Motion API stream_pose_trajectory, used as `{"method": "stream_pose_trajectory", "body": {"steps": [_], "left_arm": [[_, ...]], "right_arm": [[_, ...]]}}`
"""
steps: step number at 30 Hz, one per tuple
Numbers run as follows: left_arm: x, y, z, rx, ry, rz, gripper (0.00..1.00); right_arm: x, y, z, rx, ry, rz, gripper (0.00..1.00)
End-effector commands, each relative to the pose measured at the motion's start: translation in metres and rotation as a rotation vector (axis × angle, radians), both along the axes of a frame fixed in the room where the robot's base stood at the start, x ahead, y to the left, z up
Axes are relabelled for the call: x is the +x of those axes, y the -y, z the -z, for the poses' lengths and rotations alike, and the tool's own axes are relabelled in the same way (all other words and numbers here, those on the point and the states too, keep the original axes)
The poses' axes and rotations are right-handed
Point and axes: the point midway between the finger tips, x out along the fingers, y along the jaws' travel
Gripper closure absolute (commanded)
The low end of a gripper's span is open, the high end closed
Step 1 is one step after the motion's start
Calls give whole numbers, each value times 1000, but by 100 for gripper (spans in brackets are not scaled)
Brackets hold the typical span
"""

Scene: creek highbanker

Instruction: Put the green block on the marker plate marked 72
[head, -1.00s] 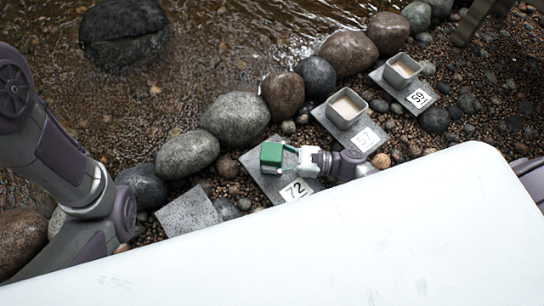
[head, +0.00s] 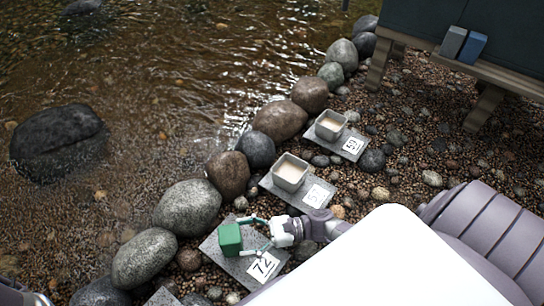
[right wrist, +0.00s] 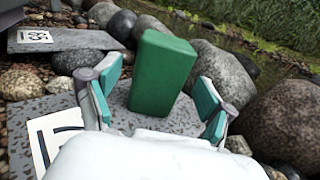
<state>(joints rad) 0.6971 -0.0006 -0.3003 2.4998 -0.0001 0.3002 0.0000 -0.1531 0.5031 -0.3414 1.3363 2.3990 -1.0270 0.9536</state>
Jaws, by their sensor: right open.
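The green block (head: 230,239) stands on the grey marker plate marked 72 (head: 228,262), near its far left part. In the right wrist view the green block (right wrist: 161,74) is upright, its base seeming to rest on the speckled plate (right wrist: 120,118). My right gripper (head: 250,234) is open, with its teal-padded fingers spread on either side of the block. In the right wrist view gaps show between the block and both fingers (right wrist: 160,98). The white gripper body hides the near part of the plate. My left gripper is out of view.
A plate marked 57 (head: 318,192) holds a square cup (head: 290,172). A plate marked 59 (head: 353,147) holds another cup (head: 330,125). Rounded stones (head: 187,207) line the water's edge. A dark bench (head: 500,75) with two small blue-grey blocks (head: 463,44) stands at upper right.

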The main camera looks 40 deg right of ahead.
Motion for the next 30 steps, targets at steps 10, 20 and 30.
{"method": "stream_pose_trajectory", "body": {"steps": [10, 20, 30], "left_arm": [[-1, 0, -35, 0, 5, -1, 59], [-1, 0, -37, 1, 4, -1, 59], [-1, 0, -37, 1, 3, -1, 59]], "right_arm": [[-29, 63, -3, -1, -2, 2, 17], [-36, 77, 0, 0, 1, 0, 17], [-36, 76, 0, 0, 1, 0, 17]]}}
